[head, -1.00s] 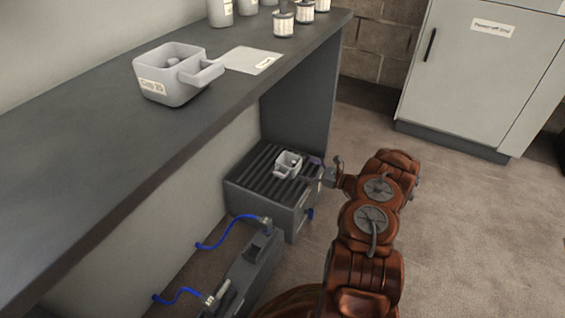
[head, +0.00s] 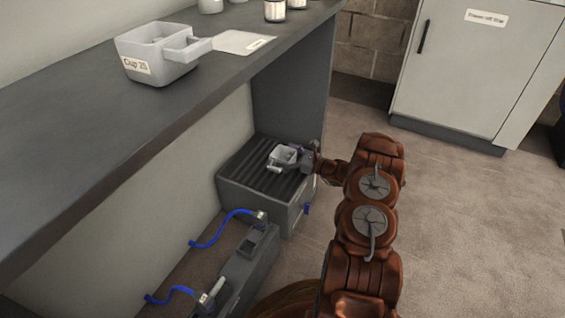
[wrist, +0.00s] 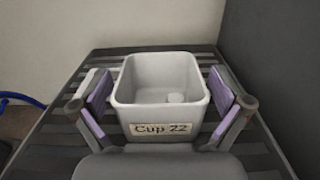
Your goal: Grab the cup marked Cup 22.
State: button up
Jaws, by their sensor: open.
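Cup 22 (wrist: 161,112) is a small white square cup with its label facing me in the wrist view. It stands upright on a slatted grey box under the counter, and it also shows in the head view (head: 281,156). My gripper (wrist: 163,92) is open, with one purple-padded finger on each side of the cup and a gap visible at both sides. In the head view my gripper (head: 292,160) reaches the cup from the right.
The slatted box (head: 245,193) stands against the counter's end panel (head: 290,100). Another cup, labelled Cup 25 or similar (head: 157,58), stands on the counter (head: 100,125) above. A grey unit with blue hoses (head: 247,265) is in front of the box. Open floor lies right.

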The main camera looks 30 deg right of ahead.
jog(key=c, duration=1.1)
